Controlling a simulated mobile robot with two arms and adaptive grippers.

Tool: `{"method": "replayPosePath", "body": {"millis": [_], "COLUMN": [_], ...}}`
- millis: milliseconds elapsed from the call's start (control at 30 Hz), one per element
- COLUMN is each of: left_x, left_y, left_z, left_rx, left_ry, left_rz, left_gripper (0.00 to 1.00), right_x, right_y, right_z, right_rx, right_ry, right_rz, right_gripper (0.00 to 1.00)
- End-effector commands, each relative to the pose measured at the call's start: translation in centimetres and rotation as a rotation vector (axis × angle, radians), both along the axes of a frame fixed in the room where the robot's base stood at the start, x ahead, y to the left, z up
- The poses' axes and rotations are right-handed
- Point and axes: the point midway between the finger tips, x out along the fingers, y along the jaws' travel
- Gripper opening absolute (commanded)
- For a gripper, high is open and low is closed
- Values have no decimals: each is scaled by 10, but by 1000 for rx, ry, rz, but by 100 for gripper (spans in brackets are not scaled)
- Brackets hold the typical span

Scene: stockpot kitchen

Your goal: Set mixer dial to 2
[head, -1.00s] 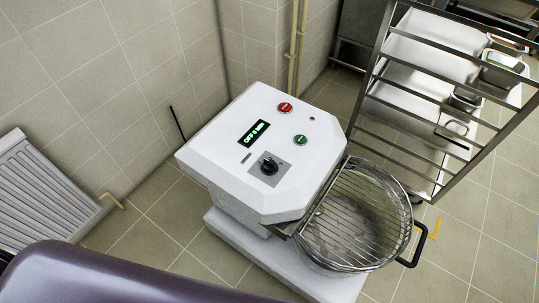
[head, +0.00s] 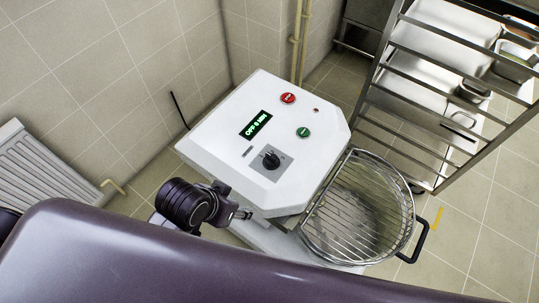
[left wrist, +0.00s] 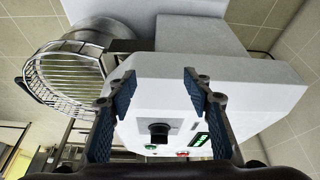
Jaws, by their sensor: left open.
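The mixer (head: 225,152) has a white top panel with a black dial (head: 271,160) on a grey square plate. A green-lit display (head: 256,125) reads "OFF 0 MIN" or similar. A red button (head: 288,98) and a green button (head: 303,132) sit beyond the dial. My left gripper (head: 243,214) is at the panel's near left edge, apart from the dial. In the left wrist view the gripper (left wrist: 158,88) is open and empty, and the dial (left wrist: 159,132) shows between its fingers, some distance ahead. My right gripper is not in view.
The mixer's bowl (head: 350,225) with a wire guard (head: 362,200) stands at its right. A metal rack (head: 405,100) with trays is at the upper right. A radiator (head: 45,165) is on the left wall. Tiled floor shows around the mixer.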

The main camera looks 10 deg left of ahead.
Motion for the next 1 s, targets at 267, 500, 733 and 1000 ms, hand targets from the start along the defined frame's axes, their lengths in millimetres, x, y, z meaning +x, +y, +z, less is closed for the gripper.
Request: {"method": "replayPosePath", "body": {"millis": [267, 500, 733, 1000], "left_x": [51, 86, 116, 135], "left_y": [-64, -94, -68, -35], "left_z": [52, 72, 79, 86], "left_rx": [-80, -74, -6, 31], "left_ry": [-114, -130, -62, -9], "left_rz": [-243, -456, -525, -494], "left_gripper": [46, 46, 46, 46], "right_x": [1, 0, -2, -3], "right_y": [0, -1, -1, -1], "right_z": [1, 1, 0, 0], "right_rx": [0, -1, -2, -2], "right_ry": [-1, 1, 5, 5], "right_rz": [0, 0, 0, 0], "right_gripper": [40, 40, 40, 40]}}
